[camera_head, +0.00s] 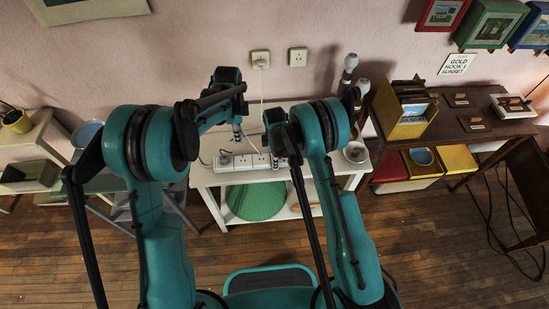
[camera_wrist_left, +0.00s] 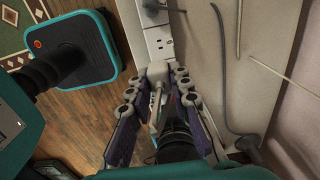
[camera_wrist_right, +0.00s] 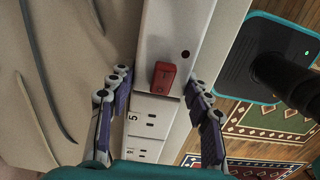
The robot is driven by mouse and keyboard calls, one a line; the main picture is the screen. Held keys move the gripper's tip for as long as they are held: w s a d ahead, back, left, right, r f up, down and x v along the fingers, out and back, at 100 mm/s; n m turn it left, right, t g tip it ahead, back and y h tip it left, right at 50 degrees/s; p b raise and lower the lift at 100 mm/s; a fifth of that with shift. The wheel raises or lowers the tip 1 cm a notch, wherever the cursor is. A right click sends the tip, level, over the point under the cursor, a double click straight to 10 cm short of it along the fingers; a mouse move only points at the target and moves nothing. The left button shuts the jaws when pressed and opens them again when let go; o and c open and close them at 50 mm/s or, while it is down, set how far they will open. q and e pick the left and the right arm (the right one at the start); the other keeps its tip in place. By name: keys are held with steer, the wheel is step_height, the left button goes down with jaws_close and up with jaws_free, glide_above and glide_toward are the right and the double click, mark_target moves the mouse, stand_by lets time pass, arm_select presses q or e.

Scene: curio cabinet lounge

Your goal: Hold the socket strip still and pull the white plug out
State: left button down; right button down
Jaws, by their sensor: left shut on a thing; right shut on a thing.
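The white socket strip (camera_head: 252,161) lies on the white table (camera_head: 205,178). In the right wrist view, the strip (camera_wrist_right: 175,35) shows a red switch (camera_wrist_right: 163,76) and numbered sockets. My right gripper (camera_wrist_right: 157,84) is shut across the strip, one finger on each long side. In the left wrist view, my left gripper (camera_wrist_left: 163,82) is shut on the white plug (camera_wrist_left: 157,73), at the strip's socket face (camera_wrist_left: 160,42). I cannot tell whether its pins are seated. In the head view, the left gripper (camera_head: 237,138) is over the strip; my arm mostly hides the right gripper.
A wall socket (camera_head: 260,58) has a cord hanging to the table. A green round item (camera_head: 258,202) is on the lower shelf. A white cup (camera_head: 355,152) stands at the table's right end. A brown table (camera_head: 480,125) with boxes stands at right.

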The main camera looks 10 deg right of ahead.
stand_by(0.4)
steer(key=c, duration=0.6)
jaws_free()
